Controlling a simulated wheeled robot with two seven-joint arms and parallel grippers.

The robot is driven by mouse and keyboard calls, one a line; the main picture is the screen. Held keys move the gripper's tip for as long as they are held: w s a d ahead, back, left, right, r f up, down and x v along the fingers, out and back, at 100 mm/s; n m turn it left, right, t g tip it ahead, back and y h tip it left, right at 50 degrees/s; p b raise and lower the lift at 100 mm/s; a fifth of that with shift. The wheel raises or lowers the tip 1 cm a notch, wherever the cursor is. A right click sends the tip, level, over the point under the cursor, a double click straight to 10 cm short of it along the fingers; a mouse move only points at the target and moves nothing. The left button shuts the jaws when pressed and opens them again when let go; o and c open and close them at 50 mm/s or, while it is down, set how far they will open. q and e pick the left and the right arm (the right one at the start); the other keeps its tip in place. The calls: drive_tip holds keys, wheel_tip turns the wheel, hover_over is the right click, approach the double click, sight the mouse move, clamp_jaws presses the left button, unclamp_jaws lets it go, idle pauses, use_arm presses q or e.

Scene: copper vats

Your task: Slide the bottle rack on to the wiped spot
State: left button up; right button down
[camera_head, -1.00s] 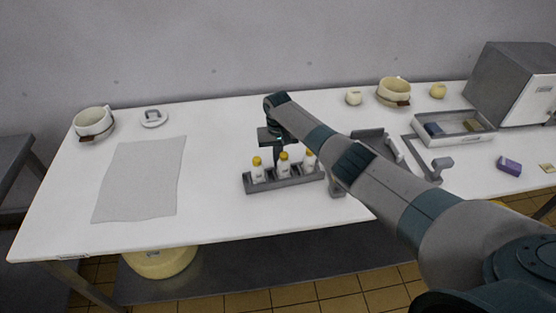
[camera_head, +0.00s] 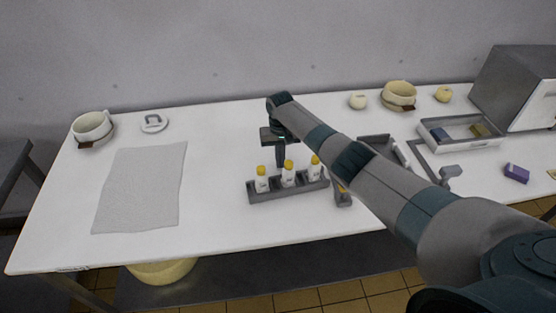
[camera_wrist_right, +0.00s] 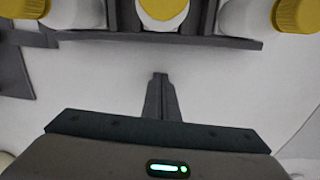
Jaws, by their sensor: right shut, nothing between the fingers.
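The bottle rack (camera_head: 262,196) is a dark grey tray near the middle front of the table. Upright white bottles with yellow caps (camera_head: 288,178) stand in it. A flat light grey rectangle (camera_head: 140,188), apparently the wiped spot, lies to the left, with bare table between it and the rack. My right gripper (camera_head: 281,160) points down behind the rack, fingers shut and empty. In the right wrist view, the shut fingertips (camera_wrist_right: 160,78) are a little apart from the rack's edge (camera_wrist_right: 160,39). My left gripper is not in view.
At the back left are a cream cup (camera_head: 91,127) and a small white dish (camera_head: 153,123). To the right are a bowl (camera_head: 399,94), a tray (camera_head: 440,145), a purple block (camera_head: 516,173) and a grey box (camera_head: 515,85). My right arm crosses the table's right half.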

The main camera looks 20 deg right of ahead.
drive_tip(key=shift+w+r, duration=0.2)
drive_tip(key=r+b, duration=0.1)
drive_tip(key=r, duration=0.3)
drive_tip(key=shift+s, duration=0.2)
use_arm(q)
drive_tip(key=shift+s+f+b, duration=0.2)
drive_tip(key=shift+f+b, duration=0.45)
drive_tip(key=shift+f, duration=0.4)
use_arm(e)
wheel_tip(320, 180, up, 6)
drive_tip(key=shift+f, duration=0.15)
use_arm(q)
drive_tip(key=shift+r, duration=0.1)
